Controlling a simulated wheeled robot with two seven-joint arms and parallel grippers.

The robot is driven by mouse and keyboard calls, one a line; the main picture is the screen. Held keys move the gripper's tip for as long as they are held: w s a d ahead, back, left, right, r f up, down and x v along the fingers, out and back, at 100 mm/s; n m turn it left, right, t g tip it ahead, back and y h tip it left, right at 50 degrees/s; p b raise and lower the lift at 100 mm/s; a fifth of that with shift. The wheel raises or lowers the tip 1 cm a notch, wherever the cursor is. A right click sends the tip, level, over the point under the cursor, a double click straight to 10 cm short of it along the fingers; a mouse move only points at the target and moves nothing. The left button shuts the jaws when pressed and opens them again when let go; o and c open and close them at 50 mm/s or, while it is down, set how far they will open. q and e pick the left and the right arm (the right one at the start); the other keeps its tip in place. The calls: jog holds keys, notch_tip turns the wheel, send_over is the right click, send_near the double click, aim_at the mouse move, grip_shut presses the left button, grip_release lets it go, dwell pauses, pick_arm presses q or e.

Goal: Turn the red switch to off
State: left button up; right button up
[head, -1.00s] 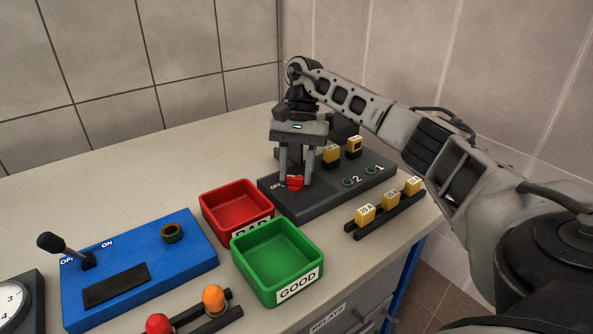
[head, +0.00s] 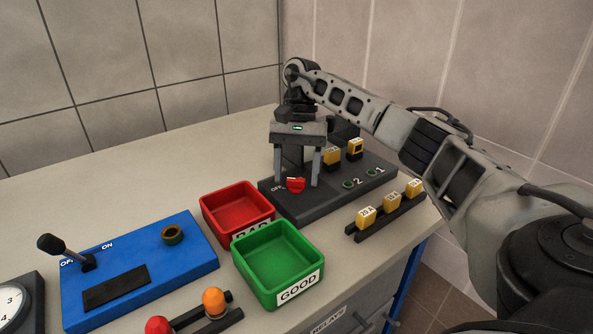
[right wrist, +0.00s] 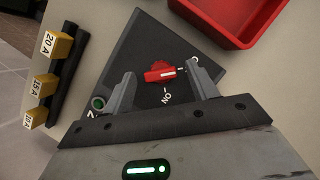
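The red switch (head: 296,185) is a small knob on the dark panel (head: 300,207), beside a partly hidden OFF label. The switch also shows in the right wrist view (right wrist: 158,73), where its white line points toward the partly hidden label by the right finger, away from the ON mark. My right gripper (head: 297,182) is over the panel, pointing down. Its fingers are spread on either side of the switch, apart from it, as the right wrist view (right wrist: 161,70) shows. My left gripper is not in view.
Yellow relays stand at the panel's back (head: 355,148) and on a black rack (head: 388,217) at right. A red bin (head: 212,215) and green bin (head: 250,275) sit close in front. A blue box (head: 190,263) with a lever is at left. Bare table lies behind.

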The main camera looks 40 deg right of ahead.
jog(key=shift+r, duration=0.1)
pick_arm(q)
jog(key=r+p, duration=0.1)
jog(key=p, duration=0.2)
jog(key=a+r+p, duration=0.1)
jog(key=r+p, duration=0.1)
jog(key=p, duration=0.2)
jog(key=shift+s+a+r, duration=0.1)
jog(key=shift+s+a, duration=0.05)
pick_arm(e)
jog(key=v, duration=1.5)
jog(key=shift+d+r, duration=0.2)
jog(key=shift+r, duration=0.15)
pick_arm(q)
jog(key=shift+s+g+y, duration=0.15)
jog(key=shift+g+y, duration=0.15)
